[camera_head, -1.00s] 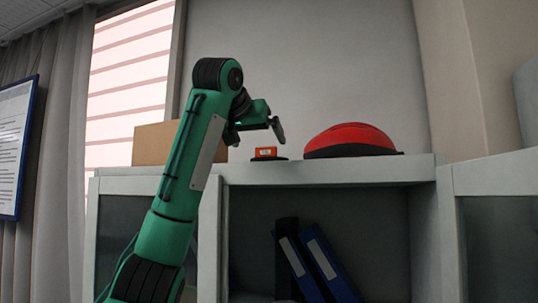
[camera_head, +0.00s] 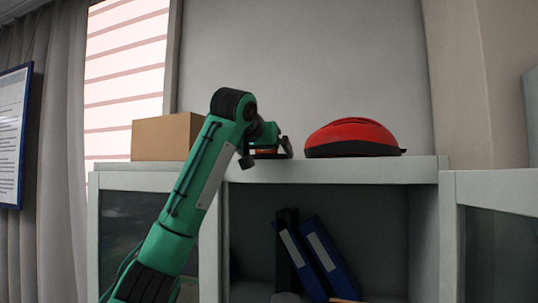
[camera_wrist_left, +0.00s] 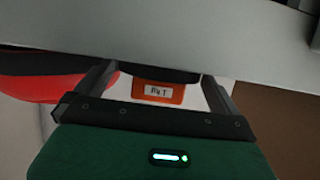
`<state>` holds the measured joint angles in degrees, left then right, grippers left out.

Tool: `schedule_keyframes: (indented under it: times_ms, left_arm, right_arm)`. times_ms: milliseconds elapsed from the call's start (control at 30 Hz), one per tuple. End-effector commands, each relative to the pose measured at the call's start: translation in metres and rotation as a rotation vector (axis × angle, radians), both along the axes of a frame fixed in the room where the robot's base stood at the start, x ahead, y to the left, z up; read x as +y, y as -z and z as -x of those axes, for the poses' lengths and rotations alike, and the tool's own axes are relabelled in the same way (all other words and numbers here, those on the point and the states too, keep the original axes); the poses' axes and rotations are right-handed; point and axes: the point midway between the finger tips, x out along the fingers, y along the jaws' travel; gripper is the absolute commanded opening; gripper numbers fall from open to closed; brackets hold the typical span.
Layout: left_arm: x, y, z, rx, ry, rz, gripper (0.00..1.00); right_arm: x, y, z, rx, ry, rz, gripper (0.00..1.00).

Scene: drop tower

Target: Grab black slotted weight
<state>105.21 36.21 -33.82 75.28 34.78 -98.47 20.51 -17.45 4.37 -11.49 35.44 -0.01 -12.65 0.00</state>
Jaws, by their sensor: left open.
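The black slotted weight (camera_wrist_left: 168,75) shows as a dark disc on the cabinet top, with an orange block (camera_wrist_left: 158,93) bearing a white label against it. In the left wrist view my left gripper (camera_wrist_left: 157,75) is open, one finger on each side of the orange block and disc, with visible gaps. It is not closed on anything. My right gripper is in neither view.
A red and black domed object (camera_head: 352,138) sits to the right on the cabinet top (camera_head: 330,172). A brown box (camera_head: 165,137) stands to the left. Blue binders (camera_head: 330,257) lean on the open shelf below. The cabinet's front edge lies close to my left gripper.

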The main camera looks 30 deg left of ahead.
Motion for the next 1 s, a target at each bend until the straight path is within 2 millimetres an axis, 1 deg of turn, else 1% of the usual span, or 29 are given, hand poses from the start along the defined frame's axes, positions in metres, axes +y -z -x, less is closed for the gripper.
schedule_keyframes:
  times_ms: [67,100,167,300,367,400,767,867,1000]
  left_arm:
    - [0.0,0.0,0.0,0.0,0.0,0.0,0.98]
    - [0.0,0.0,0.0,0.0,0.0,0.0,0.9]
    - [0.0,0.0,0.0,0.0,0.0,0.0,0.78]
    - [0.0,0.0,0.0,0.001,0.0,0.0,0.51]
    - [0.0,0.0,0.0,0.001,0.0,0.0,0.39]
    - [0.0,-0.002,0.001,-0.005,0.001,0.0,0.35]
    - [0.0,-0.004,0.001,-0.003,0.0,0.001,0.35]
    - [-0.001,-0.009,0.001,-0.005,0.001,0.0,0.35]
    - [-0.001,-0.022,0.001,-0.007,0.002,0.002,0.35]
  right_arm:
    - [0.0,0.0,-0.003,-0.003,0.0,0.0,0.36]
    - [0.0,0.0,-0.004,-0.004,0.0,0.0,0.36]
    - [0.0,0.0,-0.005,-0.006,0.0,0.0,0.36]
    - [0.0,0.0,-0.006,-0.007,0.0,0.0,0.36]
    - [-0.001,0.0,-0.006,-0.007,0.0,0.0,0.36]
    - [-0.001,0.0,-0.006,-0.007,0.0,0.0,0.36]
    - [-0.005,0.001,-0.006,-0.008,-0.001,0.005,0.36]
    - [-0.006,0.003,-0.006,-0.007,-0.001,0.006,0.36]
    - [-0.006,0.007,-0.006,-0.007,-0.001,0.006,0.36]
